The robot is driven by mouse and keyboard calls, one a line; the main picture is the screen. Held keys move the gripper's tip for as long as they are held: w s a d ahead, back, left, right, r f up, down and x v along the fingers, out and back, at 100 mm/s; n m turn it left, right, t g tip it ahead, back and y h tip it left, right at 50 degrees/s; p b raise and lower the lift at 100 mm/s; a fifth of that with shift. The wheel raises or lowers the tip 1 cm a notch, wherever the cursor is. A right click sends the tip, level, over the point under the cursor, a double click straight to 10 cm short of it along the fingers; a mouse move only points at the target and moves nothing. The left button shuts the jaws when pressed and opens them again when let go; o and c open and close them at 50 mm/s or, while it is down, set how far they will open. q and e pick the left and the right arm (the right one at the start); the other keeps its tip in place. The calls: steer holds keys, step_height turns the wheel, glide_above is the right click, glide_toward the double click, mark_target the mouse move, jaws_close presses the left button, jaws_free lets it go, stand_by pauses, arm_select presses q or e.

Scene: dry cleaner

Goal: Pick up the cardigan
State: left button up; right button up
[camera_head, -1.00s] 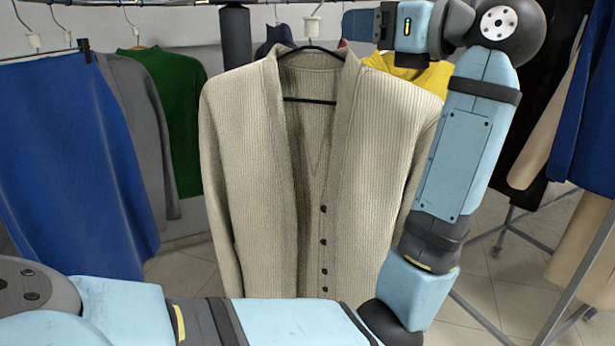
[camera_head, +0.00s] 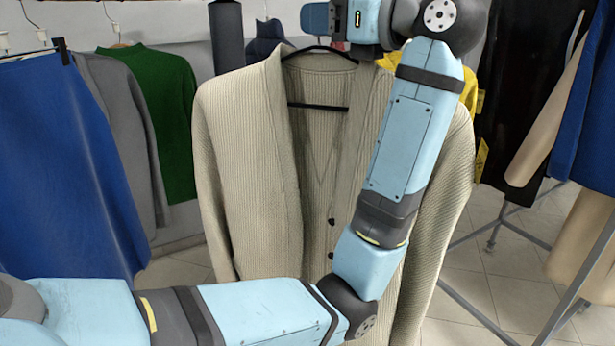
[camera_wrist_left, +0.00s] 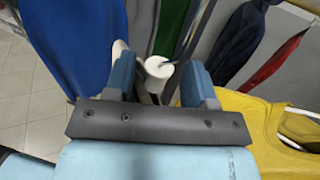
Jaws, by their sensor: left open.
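The beige ribbed cardigan (camera_head: 245,160) hangs on a black hanger (camera_head: 318,105) in the middle of the head view. It is open at the front, with dark buttons. My left arm crosses in front of its right half and hides part of it. My left gripper (camera_head: 316,17) is above the collar, at the top of the hanger. In the left wrist view the left gripper (camera_wrist_left: 158,75) is open, with a white cylindrical hanger piece (camera_wrist_left: 158,67) between its fingers. I cannot tell whether the fingers touch it. My right gripper is not in view.
A blue skirt (camera_head: 60,160), a grey garment (camera_head: 122,130) and a green sweater (camera_head: 165,110) hang at the left. A yellow garment (camera_wrist_left: 270,120) hangs close by the gripper. A metal rack frame (camera_head: 515,235) stands at the right on the tiled floor.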

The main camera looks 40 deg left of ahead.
arm_select(q)
steer(key=shift+a, duration=0.5)
steer(key=shift+s+a, duration=0.15)
steer(key=shift+a, duration=0.15)
steer(key=shift+d, duration=0.25)
steer(key=shift+c, duration=0.8)
jaws_close()
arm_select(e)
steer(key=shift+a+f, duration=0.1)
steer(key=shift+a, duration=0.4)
arm_select(q)
steer(key=shift+r, duration=0.1)
